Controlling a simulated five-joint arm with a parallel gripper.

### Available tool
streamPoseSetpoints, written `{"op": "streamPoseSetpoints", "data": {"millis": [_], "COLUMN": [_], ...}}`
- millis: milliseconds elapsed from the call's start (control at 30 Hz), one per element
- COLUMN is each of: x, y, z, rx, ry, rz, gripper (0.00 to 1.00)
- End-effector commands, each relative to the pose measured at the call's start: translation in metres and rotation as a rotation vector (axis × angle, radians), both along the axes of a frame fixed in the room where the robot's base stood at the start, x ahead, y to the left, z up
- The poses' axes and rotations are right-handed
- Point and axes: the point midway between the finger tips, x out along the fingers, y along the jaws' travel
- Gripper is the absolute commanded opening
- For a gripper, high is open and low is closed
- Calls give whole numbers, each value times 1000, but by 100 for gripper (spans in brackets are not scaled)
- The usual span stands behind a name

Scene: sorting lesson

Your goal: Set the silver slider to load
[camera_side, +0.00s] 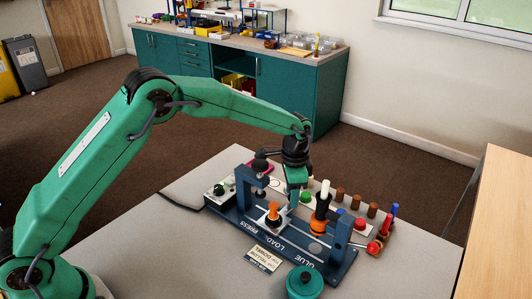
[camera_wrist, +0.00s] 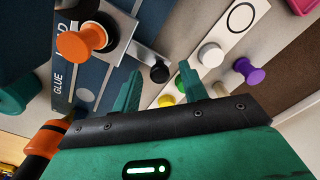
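The silver slider (camera_wrist: 118,24) sits on the blue base (camera_wrist: 93,66) and carries an orange spool-shaped piece (camera_wrist: 84,41). In the side view the orange piece (camera_side: 273,213) stands nearest the PRESS lettering; its exact alignment is hard to tell. A black knob (camera_wrist: 160,73) shows at the slider's near side in the wrist view. My gripper (camera_wrist: 158,69) has its fingers apart, with the knob appearing between the tips. I cannot tell whether they touch it. In the side view my gripper (camera_side: 293,203) is low behind the slider.
A pale strip with several coloured pegs (camera_side: 340,221) lies behind. A green round pot (camera_side: 304,283) is in front. The left part of the table (camera_side: 130,235) is clear.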

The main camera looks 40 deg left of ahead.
Motion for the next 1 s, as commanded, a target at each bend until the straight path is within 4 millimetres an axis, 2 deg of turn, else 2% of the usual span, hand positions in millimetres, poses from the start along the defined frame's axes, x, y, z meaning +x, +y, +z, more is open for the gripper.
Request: {"op": "streamPoseSetpoints", "data": {"millis": [200, 367, 800, 1000], "x": [0, 0, 1, 0], "y": [0, 0, 0, 0], "z": [1, 9, 62, 76], "rx": [0, 0, -1, 0], "ry": [0, -1, -2, -1], "rz": [0, 0, 0, 0], "gripper": [43, 43, 43, 43]}}
